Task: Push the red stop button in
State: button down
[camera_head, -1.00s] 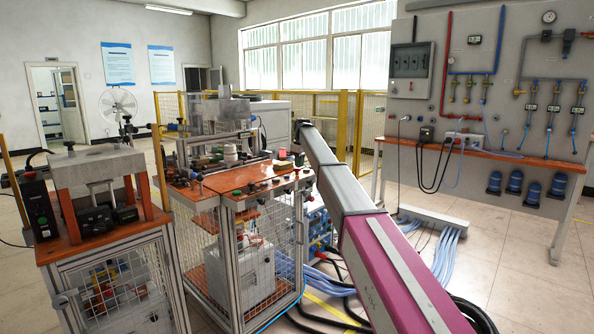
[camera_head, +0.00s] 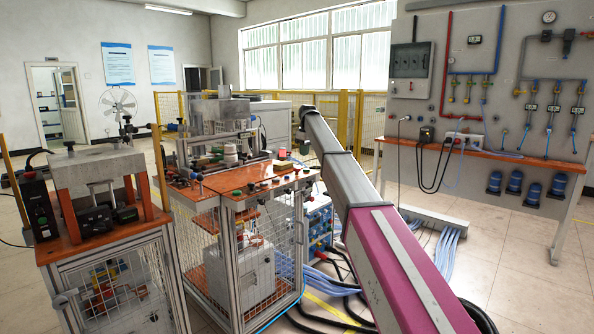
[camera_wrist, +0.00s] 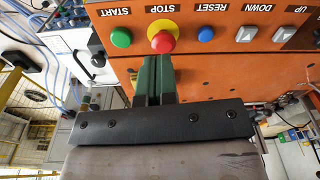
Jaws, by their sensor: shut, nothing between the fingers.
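The red stop button (camera_wrist: 163,41) sits in a yellow ring on an orange control panel (camera_wrist: 200,72), under the word STOP, which appears upside down. My gripper (camera_wrist: 155,60) shows in the wrist view as two green fingers shut together, with nothing between them. Their tips are just below the red button in the picture, close to the lower edge of the yellow ring. I cannot tell whether they touch it. The button's red cap is fully visible. In the head view, I cannot make out the fingers or the stop button clearly.
A green START button (camera_wrist: 121,37) is left of the red one, and a blue RESET button (camera_wrist: 206,34) is right. Grey DOWN (camera_wrist: 246,34) and UP (camera_wrist: 283,34) buttons lie further right. In the head view, an orange-topped machine bench (camera_head: 235,182) stands left of my arm.

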jog(key=r, duration=0.5)
jog(key=shift+s+d+r, duration=0.15)
jog(key=shift+d+r, duration=0.05)
jog(key=shift+d, duration=0.05)
jog(key=s+d+f+m, duration=0.2)
jog(key=s+d+f, duration=0.4)
jog(key=f, duration=0.5)
jog(key=s+d+f+m, duration=0.2)
jog(key=s+d+f, duration=0.2)
jog(key=s+f, duration=0.45)
jog(key=s+d+f+m, duration=0.2)
jog(key=s+d+f, duration=0.35)
jog(key=f, duration=0.65)
jog(key=s+d+f+m, duration=0.2)
jog(key=s+f, duration=0.4)
jog(key=s, duration=0.4)
jog(key=s+d+f+m, duration=0.2)
jog(key=s+d+f, duration=0.3)
jog(key=s, duration=0.6)
jog(key=s+d+f+m+h, duration=0.1)
jog(key=s+d+f+m, duration=0.1)
jog(key=s+f, duration=0.5)
jog(key=s+d, duration=0.1)
jog(key=s, duration=0.2)
jog(key=shift+s+d+f+g, duration=0.2)
jog(key=shift+d+f+g, duration=0.05)
jog(key=shift+f+g, duration=0.05)
